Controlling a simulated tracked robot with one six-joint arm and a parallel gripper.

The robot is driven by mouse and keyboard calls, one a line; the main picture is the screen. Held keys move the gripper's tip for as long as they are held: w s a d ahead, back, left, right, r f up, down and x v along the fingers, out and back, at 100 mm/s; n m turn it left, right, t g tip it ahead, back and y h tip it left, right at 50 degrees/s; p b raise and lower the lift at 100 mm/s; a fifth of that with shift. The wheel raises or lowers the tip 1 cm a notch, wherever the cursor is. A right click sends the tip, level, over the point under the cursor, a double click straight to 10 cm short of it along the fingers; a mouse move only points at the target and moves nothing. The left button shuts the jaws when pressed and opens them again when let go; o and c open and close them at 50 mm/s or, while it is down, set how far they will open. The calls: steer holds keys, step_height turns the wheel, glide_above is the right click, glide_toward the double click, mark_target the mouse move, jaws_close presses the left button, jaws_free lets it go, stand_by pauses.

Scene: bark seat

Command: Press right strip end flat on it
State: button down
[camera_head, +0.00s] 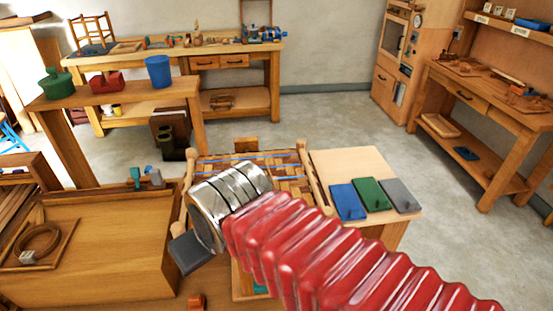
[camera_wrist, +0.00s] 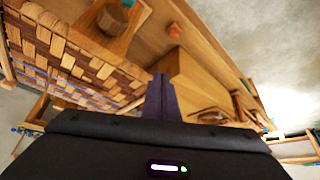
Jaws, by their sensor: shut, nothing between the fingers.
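The woven bark seat (camera_head: 285,170) sits in a wooden frame with posts, mid-picture in the head view, partly hidden behind my arm. Light and brown strips cross in a check, with thin blue lines over them. In the wrist view the weave (camera_wrist: 62,62) fills the upper left. I cannot pick out the right strip end in either view. My gripper (camera_wrist: 162,82) is shut and empty in the wrist view, its dark fingers pointing up the picture, to the right of the weave. In the head view its dark body (camera_head: 190,253) shows left of the seat; its fingertips are not clear.
A wooden bench (camera_head: 110,245) with a coiled strip (camera_head: 38,242) stands left. A side table (camera_head: 350,163) right of the seat bears blue (camera_head: 347,201), green (camera_head: 371,193) and grey (camera_head: 400,195) pieces. A blue cup (camera_head: 158,71) stands on a shelf behind. Floor is clear at right.

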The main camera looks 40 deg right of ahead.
steer(key=w+d+r+m+g, duration=0.1)
steer(key=w+d+r, duration=0.2)
steer(key=d, duration=0.7)
steer(key=w+d+r+m+g, duration=0.1)
steer(key=w+d+r, duration=0.25)
steer(key=d, duration=0.55)
steer(key=s+d+r+m+t+y, duration=0.1)
steer(key=s+d+r+m, duration=0.1)
steer(key=d, duration=0.4)
steer(key=s+d+r+m+t, duration=0.1)
steer(key=s+d+r+m, duration=0.1)
steer(key=d, duration=0.4)
steer(key=shift+d+t+y, duration=0.4)
steer(key=w+a+f, duration=0.4)
steer(key=w+f, duration=0.3)
steer(key=f, duration=0.2)
steer(key=shift+w+a, duration=0.15)
steer(key=shift+a, duration=0.25)
